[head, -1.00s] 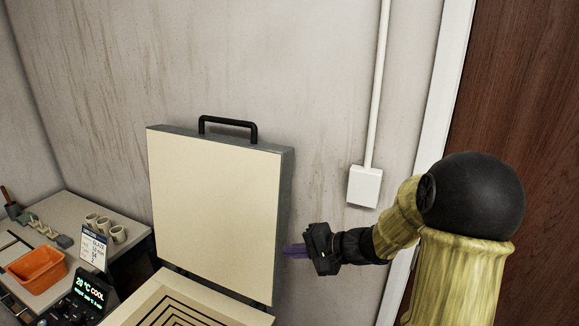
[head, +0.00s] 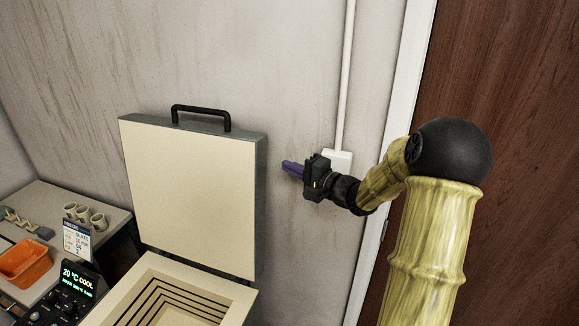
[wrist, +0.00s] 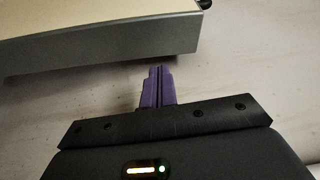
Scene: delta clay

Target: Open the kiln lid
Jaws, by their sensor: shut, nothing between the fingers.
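The kiln lid (head: 190,195) stands upright, swung open at the back of the kiln (head: 240,300), with its cream inner face toward me. Its black handle (head: 201,110) is on the top edge. The stepped inside of the kiln shows below it. My gripper (head: 287,167) is to the right of the lid, with its purple fingers pointing left toward the lid's side and apart from it. In the wrist view the purple fingers (wrist: 158,75) are together and empty, just below the grey edge of the lid (wrist: 110,50).
A control box with a lit display reading 20 °C COOL (head: 77,281) stands left of the kiln. A side table holds an orange bin (head: 24,262), several cups (head: 85,215) and a card (head: 77,240). A white wall box (head: 340,158) is behind my gripper; a brown door (head: 510,100) is at right.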

